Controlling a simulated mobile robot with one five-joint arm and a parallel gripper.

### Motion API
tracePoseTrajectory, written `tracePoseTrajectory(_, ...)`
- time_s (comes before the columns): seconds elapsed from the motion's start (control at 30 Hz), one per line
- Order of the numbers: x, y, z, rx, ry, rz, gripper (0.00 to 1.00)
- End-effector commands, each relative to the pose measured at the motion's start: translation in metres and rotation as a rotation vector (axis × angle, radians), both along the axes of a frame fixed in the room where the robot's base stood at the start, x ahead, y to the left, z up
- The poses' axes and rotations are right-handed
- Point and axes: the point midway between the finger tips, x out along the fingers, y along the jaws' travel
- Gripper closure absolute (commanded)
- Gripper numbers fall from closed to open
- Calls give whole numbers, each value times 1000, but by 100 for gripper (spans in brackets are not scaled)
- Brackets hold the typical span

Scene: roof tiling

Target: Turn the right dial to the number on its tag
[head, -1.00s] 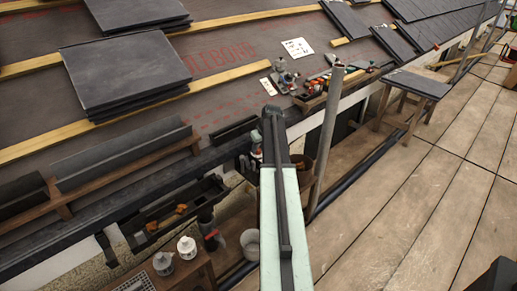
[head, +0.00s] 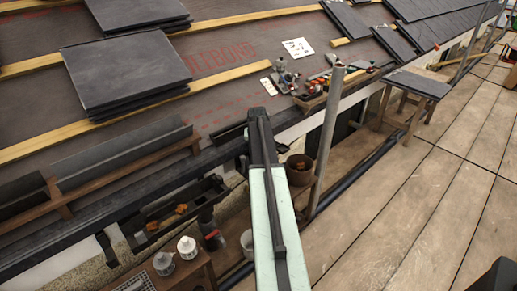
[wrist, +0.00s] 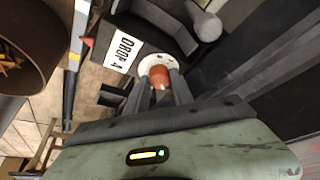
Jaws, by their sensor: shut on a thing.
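In the wrist view, my gripper (wrist: 160,82) has its two dark fingers on either side of a rounded orange-red piece (wrist: 159,74), which it grips. That piece stands in the middle of a white round disc (wrist: 150,62) with dark marks, like a dial face, on a dark housing. The disc's marks are too small to read. In the head view my arm hides the gripped piece.
A brown bucket (head: 299,172) with orange bits stands right of my arm, beside a grey upright pole (head: 326,130). A tool tray (head: 312,100) sits on the roof edge. Two pale lidded pots (head: 187,248) stand at lower left. The plank deck at right is largely clear.

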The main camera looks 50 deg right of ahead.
Motion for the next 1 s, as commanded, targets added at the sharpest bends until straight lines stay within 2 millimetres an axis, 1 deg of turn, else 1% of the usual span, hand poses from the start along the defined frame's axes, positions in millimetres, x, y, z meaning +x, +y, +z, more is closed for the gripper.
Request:
tracePoseTrajectory(0.23,0,0,0,-1,1,-50,100)
tracePoseTrajectory(0.63,0,0,0,0,2,-56,100)
tracePoseTrajectory(0.67,0,0,0,0,2,-56,66)
tracePoseTrajectory(0.7,0,0,0,0,2,-56,55)
tracePoseTrajectory(0.73,0,0,0,0,2,-56,50)
tracePoseTrajectory(1.0,1,1,0,0,2,-55,50)
